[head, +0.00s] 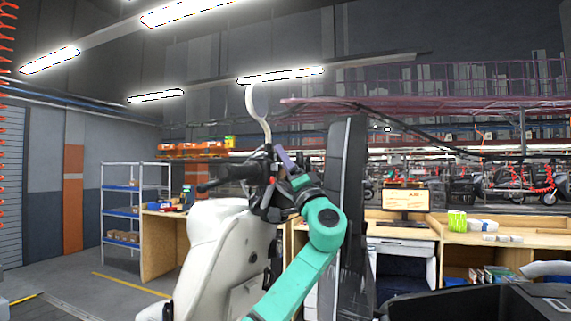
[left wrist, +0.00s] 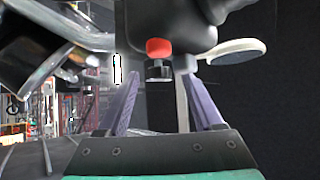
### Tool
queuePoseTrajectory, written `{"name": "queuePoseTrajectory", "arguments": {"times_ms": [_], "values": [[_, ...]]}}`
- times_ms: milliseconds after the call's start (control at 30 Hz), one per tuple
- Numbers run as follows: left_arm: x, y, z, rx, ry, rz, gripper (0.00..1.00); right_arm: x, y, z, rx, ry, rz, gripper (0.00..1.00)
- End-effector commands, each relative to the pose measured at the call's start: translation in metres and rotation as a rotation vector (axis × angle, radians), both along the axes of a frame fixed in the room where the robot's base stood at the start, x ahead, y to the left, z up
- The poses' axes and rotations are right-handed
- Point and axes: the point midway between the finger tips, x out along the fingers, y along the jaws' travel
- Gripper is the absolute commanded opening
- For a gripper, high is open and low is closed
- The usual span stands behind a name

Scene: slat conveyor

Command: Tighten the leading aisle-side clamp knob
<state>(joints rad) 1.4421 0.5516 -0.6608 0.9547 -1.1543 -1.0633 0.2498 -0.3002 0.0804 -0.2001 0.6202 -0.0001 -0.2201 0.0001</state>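My left gripper (head: 284,168) is up at the handlebar (head: 236,173) of a white scooter (head: 228,250) in the head view, with one purple finger showing. In the left wrist view its two purple fingers (left wrist: 160,88) are apart. A black housing with a red button (left wrist: 158,47) lies just beyond the fingertips, and a small dark part with a metallic edge (left wrist: 158,70) shows below the button, between the fingers. I cannot tell whether the fingers touch it. No clamp knob can be made out for certain in either view. My right gripper is not in view.
A mirror (head: 257,108) rises above the handlebar; a pale round-ended part (left wrist: 236,51) is right of the housing. A tall dark panel (head: 347,165) stands close to the right of my gripper. Behind are a workbench with a monitor (head: 404,201) and a shelf rack (head: 121,212).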

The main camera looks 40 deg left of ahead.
Motion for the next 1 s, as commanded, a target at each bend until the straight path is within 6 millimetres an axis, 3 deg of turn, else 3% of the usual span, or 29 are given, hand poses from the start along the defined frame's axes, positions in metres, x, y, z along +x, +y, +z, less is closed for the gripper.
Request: {"name": "queuePoseTrajectory", "arguments": {"times_ms": [267, 367, 700, 833, 1000], "values": [[-0.001, -0.004, -0.007, 0.000, 0.002, -0.001, 0.68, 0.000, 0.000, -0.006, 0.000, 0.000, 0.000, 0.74], [-0.005, -0.017, -0.022, 0.001, 0.001, -0.003, 0.68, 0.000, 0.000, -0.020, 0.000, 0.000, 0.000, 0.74], [-0.034, -0.087, -0.081, -0.002, 0.000, -0.004, 0.68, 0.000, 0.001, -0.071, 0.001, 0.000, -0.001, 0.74], [-0.040, -0.102, -0.090, -0.002, 0.002, -0.001, 0.68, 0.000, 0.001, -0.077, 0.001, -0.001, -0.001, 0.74], [-0.043, -0.107, -0.090, -0.001, 0.002, 0.001, 0.68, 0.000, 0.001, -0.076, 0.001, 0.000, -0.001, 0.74]]}}
